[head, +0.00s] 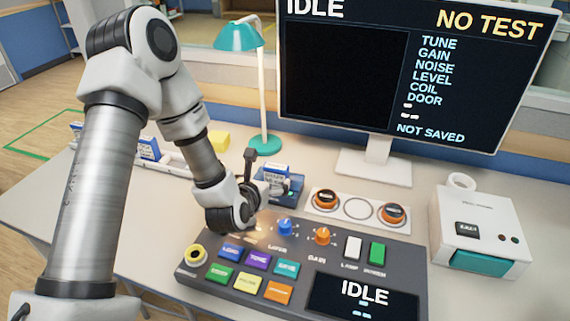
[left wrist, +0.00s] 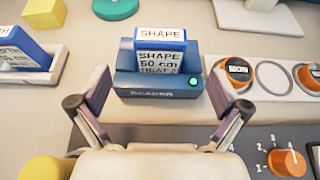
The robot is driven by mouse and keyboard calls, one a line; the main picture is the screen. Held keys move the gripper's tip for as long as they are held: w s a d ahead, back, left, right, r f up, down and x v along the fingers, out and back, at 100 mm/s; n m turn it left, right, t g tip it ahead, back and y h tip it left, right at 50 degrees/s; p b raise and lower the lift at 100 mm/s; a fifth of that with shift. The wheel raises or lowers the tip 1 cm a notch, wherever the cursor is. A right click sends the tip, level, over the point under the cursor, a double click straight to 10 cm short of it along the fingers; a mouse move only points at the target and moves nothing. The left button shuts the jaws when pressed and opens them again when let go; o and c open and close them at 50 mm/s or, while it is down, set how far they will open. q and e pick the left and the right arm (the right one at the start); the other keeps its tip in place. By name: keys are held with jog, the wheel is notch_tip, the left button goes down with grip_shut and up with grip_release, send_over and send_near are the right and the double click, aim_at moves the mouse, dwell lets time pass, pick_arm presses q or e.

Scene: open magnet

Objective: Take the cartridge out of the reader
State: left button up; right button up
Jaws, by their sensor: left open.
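The reader (left wrist: 138,91) is a dark blue block with a lit green button, standing on the desk behind the control panel. It also shows in the head view (head: 294,187), partly hidden by my left gripper. The cartridge (left wrist: 160,48) is blue with a white label reading "SHAPE 50 cm" and stands upright in the reader. Its top shows in the head view (head: 276,171). My left gripper (left wrist: 160,92) is open, with its fingers apart on either side of the reader's front and nothing between them that I can see it touching. My right gripper is not in view.
The control panel (head: 225,271) with buttons and knobs lies in front of the reader. A rack (head: 175,168) with another blue cartridge is to the left. A lamp (head: 262,90), a monitor stand (head: 374,165) and a white box (head: 480,215) stand around.

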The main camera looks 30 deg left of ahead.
aim_at(274, 172)
pick_arm(q)
jog(key=shift+w+a, duration=0.1)
jog(key=shift+w, duration=0.3)
jog(key=shift+w+a+f, duration=0.1)
jog(key=shift+w+a, duration=0.05)
jog(key=shift+w, duration=0.4)
jog(key=p+x, duration=0.1)
jog(key=x, duration=0.4)
jog(key=shift+w+f+p, duration=0.1)
jog(key=shift+f+p, duration=0.2)
jog(key=shift+r, duration=0.15)
jog(key=c, duration=1.2)
